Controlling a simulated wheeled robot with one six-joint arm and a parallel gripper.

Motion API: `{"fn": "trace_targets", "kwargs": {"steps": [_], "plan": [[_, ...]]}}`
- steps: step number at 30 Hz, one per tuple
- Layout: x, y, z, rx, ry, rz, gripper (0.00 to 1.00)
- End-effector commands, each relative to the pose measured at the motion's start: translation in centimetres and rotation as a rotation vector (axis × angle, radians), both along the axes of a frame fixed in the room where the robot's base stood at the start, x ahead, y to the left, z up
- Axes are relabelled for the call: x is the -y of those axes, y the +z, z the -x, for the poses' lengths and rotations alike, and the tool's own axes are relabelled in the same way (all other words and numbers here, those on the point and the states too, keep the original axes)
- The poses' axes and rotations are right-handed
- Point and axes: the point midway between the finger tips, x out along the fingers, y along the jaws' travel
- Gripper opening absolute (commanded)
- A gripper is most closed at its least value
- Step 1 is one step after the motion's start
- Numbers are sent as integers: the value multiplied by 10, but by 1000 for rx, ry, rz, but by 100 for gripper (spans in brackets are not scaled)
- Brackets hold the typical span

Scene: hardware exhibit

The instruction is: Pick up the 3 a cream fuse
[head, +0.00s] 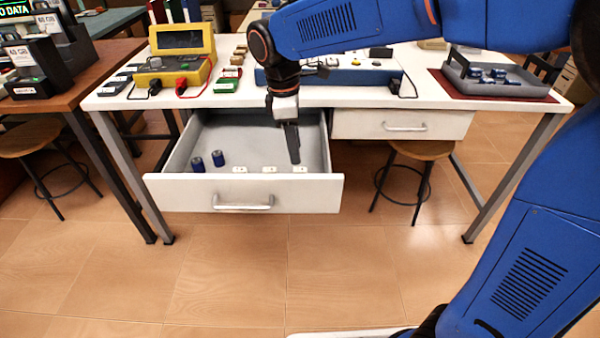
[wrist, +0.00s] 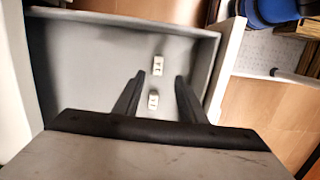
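Three small cream fuses lie in a row near the front of the open drawer: a left one (head: 240,169), a middle one (head: 269,169) and a right one (head: 300,169). Their markings are too small to read in the head view. My gripper (head: 294,160) points down into the drawer, just behind the right fuse. In the wrist view my gripper (wrist: 160,78) is open with nothing held. One cream fuse (wrist: 158,66) shows just beyond the fingertips and another cream fuse (wrist: 153,101) shows between the fingers. Their dark lettering is blurred; I cannot tell which is 3 A.
The grey drawer (head: 245,130) has raised walls and a white front (head: 190,195). Two blue cylinders (head: 207,161) stand at its left. The white table (head: 300,97) above carries a yellow meter (head: 180,60) and a blue instrument panel (head: 350,75). The drawer's middle floor is bare.

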Motion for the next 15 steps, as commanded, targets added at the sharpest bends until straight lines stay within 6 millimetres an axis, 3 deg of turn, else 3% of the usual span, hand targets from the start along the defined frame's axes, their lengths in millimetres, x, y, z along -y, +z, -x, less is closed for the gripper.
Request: {"fn": "trace_targets", "kwargs": {"steps": [11, 15], "plan": [[5, -29, -1, -1, -1, 1, 38], [9, -49, -4, -1, -2, 1, 38]]}}
